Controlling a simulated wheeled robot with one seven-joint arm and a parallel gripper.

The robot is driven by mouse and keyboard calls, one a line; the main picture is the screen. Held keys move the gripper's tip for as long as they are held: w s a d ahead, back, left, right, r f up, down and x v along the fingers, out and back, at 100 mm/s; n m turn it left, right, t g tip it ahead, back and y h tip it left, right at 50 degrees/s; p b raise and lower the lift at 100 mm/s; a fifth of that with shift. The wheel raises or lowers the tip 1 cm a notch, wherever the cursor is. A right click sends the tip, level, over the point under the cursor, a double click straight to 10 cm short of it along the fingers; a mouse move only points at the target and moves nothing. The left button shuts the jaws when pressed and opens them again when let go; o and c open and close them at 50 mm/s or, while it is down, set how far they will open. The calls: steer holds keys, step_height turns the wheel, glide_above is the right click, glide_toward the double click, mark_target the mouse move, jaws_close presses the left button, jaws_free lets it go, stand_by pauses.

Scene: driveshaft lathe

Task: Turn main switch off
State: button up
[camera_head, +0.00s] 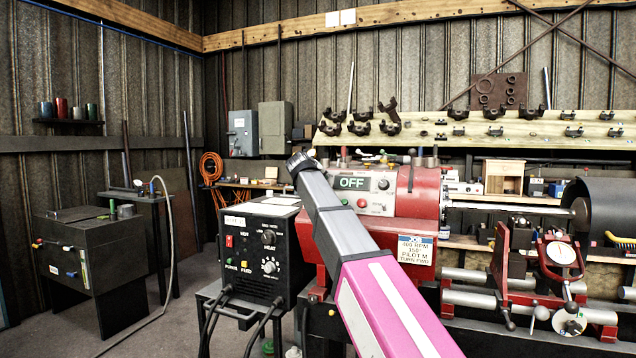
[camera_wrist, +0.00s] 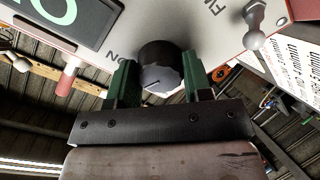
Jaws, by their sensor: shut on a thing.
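The black round knob (camera_wrist: 160,52) is on the pale control panel (camera_wrist: 185,15), with a thin pale line on its grey front. I take it to be the main switch. "ON" lettering (camera_wrist: 115,56) is beside it. My gripper (camera_wrist: 158,78) has its two green fingers on either side of the knob, shut on it. A dark sign with pale green letters (camera_wrist: 50,12) is at upper left. In the head view my arm reaches toward the lathe's panel, beside the lit OFF sign (camera_head: 352,183). My fingers and the knob are hidden there behind the arm.
A black welder-like box (camera_head: 262,245) stands close left of my arm. The red lathe headstock (camera_head: 417,195) and its shaft (camera_head: 510,206) are at the right. A ball-ended lever (camera_wrist: 255,18) and a red handle (camera_wrist: 67,78) flank my gripper. Open floor lies at the left.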

steer(key=shift+n, duration=1.2)
steer(key=o, duration=0.9)
steer(key=shift+s+a, duration=0.1)
steer(key=shift+s, duration=0.05)
steer(key=v, duration=1)
steer(key=shift+s+r, duration=0.1)
steer(key=shift+s, duration=0.15)
steer(key=shift+a, duration=0.1)
